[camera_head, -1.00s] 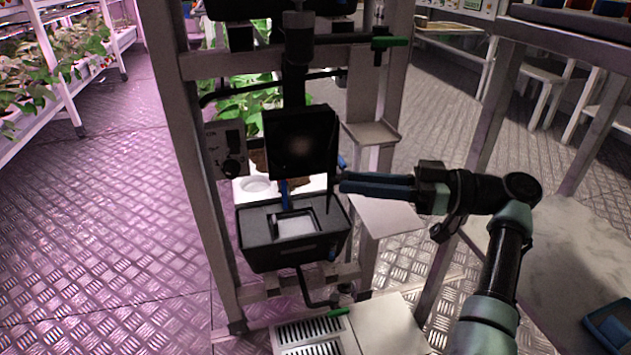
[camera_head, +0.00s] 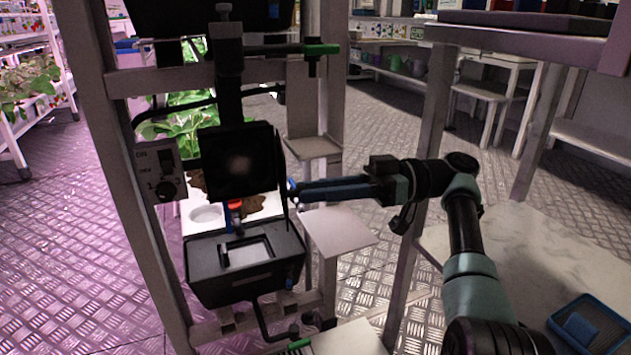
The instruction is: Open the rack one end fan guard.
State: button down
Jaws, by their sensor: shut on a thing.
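The rack end (camera_head: 118,180) stands at the left of the head view, a grey metal frame. A dark square panel (camera_head: 238,160), which looks like the fan guard, hangs on it with a thin edge plate at its right side. My gripper (camera_head: 294,191) reaches in from the right, with its fingertips at the panel's right edge. The fingers are closed together at a small blue part there. The exact grip is too small to see clearly. A red spot shows just below the panel, and the fan behind it is hidden.
A black box (camera_head: 205,285) with a pale window sits below the panel. A control box with a knob (camera_head: 160,172) is at its left. A grey shelf plate (camera_head: 338,232) lies under my gripper. A marble-topped table (camera_head: 520,245) with a blue basket (camera_head: 592,322) is at the right.

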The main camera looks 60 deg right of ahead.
jog(key=c, duration=0.7)
grip_release()
jog(key=shift+r, duration=0.1)
notch_tip(320, 180, up, 10)
jog(key=p, duration=0.6)
